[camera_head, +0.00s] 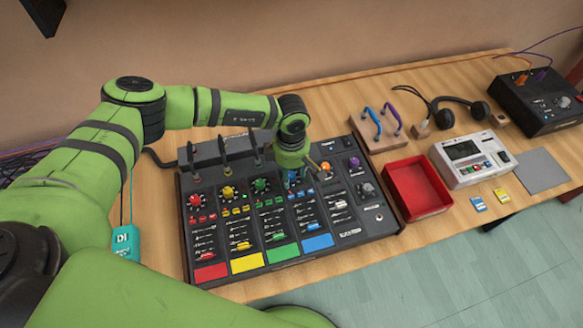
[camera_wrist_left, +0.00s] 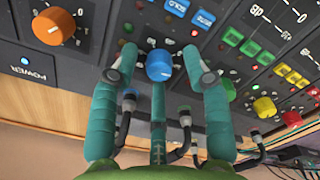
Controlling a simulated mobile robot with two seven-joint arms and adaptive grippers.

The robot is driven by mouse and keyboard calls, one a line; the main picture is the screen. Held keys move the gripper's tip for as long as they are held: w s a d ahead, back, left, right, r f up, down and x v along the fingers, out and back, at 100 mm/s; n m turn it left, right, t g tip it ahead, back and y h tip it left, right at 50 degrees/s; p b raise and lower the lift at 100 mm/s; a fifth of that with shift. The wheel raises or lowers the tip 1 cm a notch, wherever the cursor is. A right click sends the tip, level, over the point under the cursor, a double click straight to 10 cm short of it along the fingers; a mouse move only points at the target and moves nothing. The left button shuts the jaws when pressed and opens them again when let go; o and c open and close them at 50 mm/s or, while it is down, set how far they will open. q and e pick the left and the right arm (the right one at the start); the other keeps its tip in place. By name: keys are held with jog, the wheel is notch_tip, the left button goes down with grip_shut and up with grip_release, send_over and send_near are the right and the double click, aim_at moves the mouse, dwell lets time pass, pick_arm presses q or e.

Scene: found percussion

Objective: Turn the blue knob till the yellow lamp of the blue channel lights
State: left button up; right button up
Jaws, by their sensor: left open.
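The blue knob (camera_wrist_left: 159,65) sits upright on the mixer panel in the left wrist view. My left gripper (camera_wrist_left: 158,61) is open, with one fingertip on either side of the knob. I cannot tell whether the fingers touch it. In the head view the left gripper (camera_head: 294,177) reaches down to the top of the blue channel and mostly hides the knob. The blue channel ends in a blue label (camera_head: 317,242). The mixer (camera_head: 350,237) lies flat on the table. I cannot make out a lit yellow lamp in the blue channel. My right gripper is out of view.
The orange knob (camera_wrist_left: 54,25) and green knob (camera_wrist_left: 228,88) flank the blue one. Black cable plugs (camera_head: 223,146) stand along the mixer's back edge. A red tray (camera_head: 418,188) and white device (camera_head: 473,159) stand to the right. A wooden stand (camera_head: 379,133) is behind.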

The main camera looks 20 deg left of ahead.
pick_arm(q)
jog(key=shift+f, duration=0.1)
grip_shut()
jog(key=shift+f+m+b, duration=0.15)
jog(key=shift+m+b, duration=0.25)
jog(key=shift+b, duration=0.4)
jog(key=m+b, duration=0.8)
jog(key=b, duration=0.3)
jog(key=shift+f, duration=0.1)
jog(key=shift+r+m+b, duration=0.25)
jog(key=shift+m+b, duration=1.25)
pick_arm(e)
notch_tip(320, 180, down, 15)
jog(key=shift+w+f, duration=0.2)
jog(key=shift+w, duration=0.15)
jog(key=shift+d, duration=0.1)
pick_arm(q)
grip_release()
